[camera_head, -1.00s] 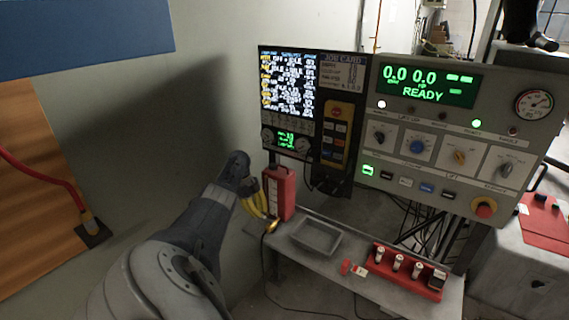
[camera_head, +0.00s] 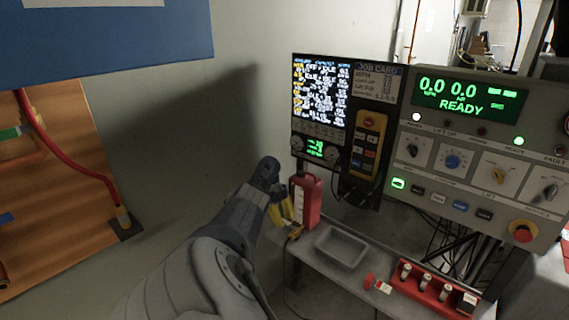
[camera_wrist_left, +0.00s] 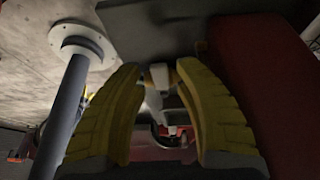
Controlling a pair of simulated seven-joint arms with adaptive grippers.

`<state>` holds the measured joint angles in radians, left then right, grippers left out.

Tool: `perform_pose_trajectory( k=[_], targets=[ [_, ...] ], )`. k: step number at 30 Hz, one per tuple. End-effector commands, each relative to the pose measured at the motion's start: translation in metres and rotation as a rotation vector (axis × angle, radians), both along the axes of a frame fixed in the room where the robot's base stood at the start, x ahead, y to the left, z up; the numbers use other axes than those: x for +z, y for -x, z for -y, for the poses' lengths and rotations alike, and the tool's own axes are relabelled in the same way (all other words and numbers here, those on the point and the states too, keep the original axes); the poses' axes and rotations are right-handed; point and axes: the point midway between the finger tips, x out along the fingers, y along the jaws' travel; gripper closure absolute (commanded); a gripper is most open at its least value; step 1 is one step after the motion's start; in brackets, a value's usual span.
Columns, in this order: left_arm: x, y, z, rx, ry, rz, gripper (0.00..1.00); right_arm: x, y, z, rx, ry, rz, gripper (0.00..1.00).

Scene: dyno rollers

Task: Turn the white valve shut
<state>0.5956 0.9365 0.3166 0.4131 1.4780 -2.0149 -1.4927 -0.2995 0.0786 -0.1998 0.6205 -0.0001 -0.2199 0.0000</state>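My left gripper (camera_head: 283,211) is beside the red upright box (camera_head: 308,200), at the left end of the grey shelf. In the left wrist view its yellow fingers (camera_wrist_left: 158,69) stand apart, so it is open. A small whitish, stem-like part (camera_wrist_left: 156,92) shows in the gap between them. I cannot tell whether this is the white valve, or whether a finger touches it. The red surface also fills the right side of the wrist view (camera_wrist_left: 262,85). No white valve shows clearly in the head view. My right gripper is out of view.
A grey tray (camera_head: 342,247) and a red rack (camera_head: 432,290) with white-topped pieces are on the shelf. A control panel (camera_head: 480,150) reading READY and a screen (camera_head: 320,95) stand behind. In the wrist view a grey pipe (camera_wrist_left: 66,112) with a round flange is left of the fingers.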

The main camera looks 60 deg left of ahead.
Motion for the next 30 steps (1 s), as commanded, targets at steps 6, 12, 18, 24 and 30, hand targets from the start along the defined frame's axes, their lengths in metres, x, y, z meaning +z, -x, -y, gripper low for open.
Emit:
perform_pose_trajectory(
  k=[6,12,18,24,30],
  targets=[
    [0.002,0.000,-0.002,0.002,-0.002,0.003,0.61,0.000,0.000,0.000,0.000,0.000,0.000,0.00],
    [0.006,-0.001,-0.002,0.001,-0.004,0.005,0.61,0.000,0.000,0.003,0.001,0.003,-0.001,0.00],
    [0.022,-0.001,-0.003,0.000,-0.005,0.005,0.61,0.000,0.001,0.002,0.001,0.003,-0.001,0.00],
    [0.051,-0.001,-0.003,-0.001,-0.006,0.006,0.61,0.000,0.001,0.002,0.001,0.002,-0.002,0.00],
    [0.080,0.000,-0.002,-0.001,-0.005,0.003,0.61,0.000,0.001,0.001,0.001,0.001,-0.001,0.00]
  ],
)
